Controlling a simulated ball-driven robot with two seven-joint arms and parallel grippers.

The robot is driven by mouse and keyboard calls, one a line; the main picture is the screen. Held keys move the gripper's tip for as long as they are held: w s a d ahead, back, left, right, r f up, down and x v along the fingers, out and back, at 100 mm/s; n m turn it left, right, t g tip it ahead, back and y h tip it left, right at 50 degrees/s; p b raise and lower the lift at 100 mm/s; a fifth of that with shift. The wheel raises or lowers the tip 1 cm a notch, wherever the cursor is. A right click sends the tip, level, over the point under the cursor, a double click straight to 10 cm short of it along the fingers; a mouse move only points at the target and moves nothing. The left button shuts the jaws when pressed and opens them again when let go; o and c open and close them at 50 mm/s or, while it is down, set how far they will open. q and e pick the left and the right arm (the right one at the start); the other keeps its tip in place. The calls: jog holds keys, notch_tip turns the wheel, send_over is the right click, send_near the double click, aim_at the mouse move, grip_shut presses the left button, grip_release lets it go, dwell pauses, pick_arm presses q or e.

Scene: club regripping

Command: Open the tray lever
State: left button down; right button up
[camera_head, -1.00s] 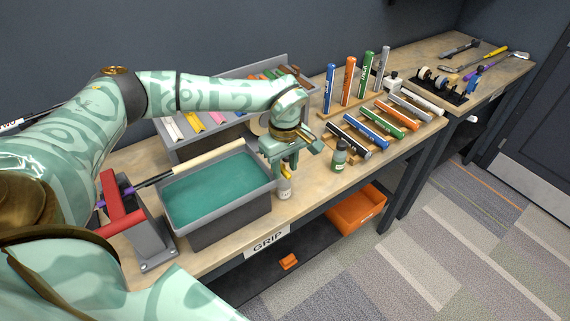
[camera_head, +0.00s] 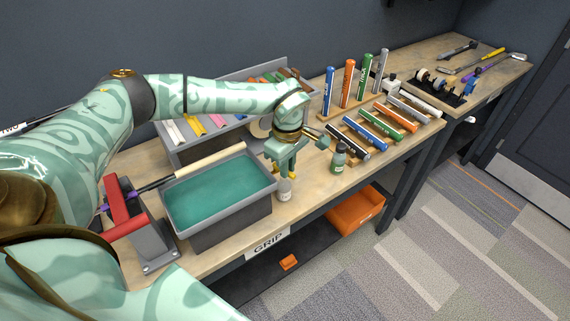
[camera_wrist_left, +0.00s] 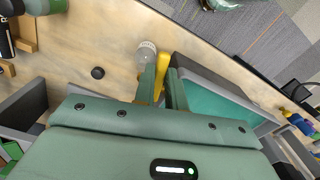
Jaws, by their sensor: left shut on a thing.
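The tray (camera_head: 223,226) is a grey basin of teal liquid near the front edge of the bench. A yellow lever (camera_wrist_left: 162,62) shows at the tray's side in the left wrist view. My left gripper (camera_head: 281,172) points down at the tray's right end. Its fingers are shut on the yellow lever and hide much of it. A small pale jar (camera_head: 284,190) stands just below the fingers; it also shows beyond the fingertips in the left wrist view (camera_wrist_left: 147,50). My right gripper is not in view.
A green bottle (camera_head: 339,158) stands right of the jar. Grips lie on a wooden rack (camera_head: 345,143) farther right, with several upright tubes behind. An orange bin (camera_head: 356,210) sits below.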

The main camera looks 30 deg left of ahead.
pick_arm(q)
jog(key=shift+w+a+r+n+p, duration=0.2)
jog(key=shift+w+n+p, duration=0.45)
jog(key=shift+n, duration=1.4)
jog(key=shift+w+a+f+n+p, duration=0.25)
jog(key=shift+w+n+p, duration=0.4)
jog(key=shift+n, duration=1.35)
jog(key=shift+w+a+r+n+p, duration=0.25)
jog(key=shift+w+n+p, duration=0.35)
jog(key=shift+n, duration=1.45)
jog(key=shift+a+f, duration=0.1)
jog(key=shift+w, duration=0.1)
jog(key=c, duration=1.4)
grip_release()
jog(key=shift+c, duration=0.2)
notch_tip(320, 180, up, 16)
